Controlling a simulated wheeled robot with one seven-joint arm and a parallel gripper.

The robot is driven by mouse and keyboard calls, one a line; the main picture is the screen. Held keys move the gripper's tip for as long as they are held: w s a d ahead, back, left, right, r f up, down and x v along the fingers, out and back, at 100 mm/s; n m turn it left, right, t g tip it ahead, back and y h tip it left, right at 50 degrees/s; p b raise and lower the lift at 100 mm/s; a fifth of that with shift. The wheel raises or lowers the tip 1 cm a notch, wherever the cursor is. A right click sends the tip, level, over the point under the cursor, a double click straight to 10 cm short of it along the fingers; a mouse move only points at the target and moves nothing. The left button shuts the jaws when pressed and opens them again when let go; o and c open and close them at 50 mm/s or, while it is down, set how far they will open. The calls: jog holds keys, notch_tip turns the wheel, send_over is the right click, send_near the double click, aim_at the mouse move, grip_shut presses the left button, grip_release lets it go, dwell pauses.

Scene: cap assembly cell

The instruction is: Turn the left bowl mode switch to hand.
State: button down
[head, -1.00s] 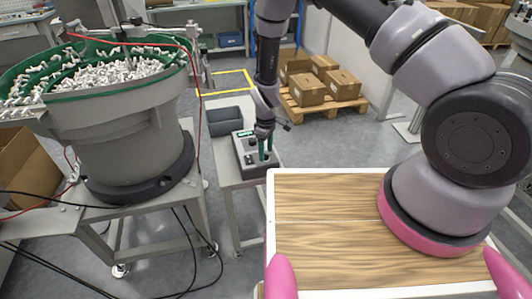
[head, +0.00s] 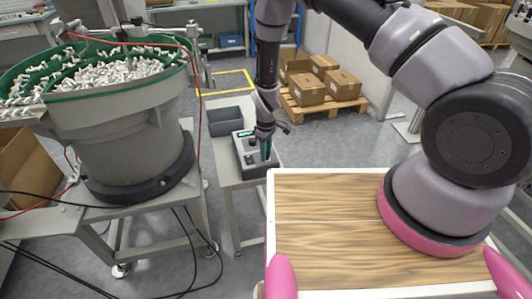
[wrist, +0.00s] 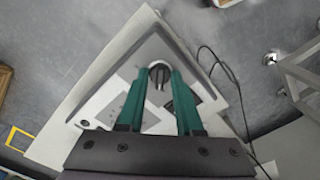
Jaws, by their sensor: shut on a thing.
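The left bowl mode switch is a round dark knob (wrist: 159,76) with a light ring, on a grey control box (head: 243,160) with a pale top panel. My gripper (wrist: 158,77) reaches down over the box, its two green fingers on either side of the knob and shut on it. In the head view my gripper (head: 266,153) stands at the right part of the box, and the knob is hidden there. The label and the setting that the knob points to cannot be read.
The box sits on a narrow grey stand (head: 228,183) with a grey bin (head: 232,122) behind it. The bowl feeder (head: 125,130), full of pale parts, stands to the left. A wood-topped surface (head: 325,250) lies in front. Black cables (wrist: 225,70) run beside the stand.

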jog(key=m, duration=0.4)
jog(key=shift+m, duration=0.3)
jog(key=m, duration=0.9)
jog(key=shift+m, duration=1.8)
jog(key=c, duration=0.6)
grip_release()
jog(key=shift+o, duration=0.2)
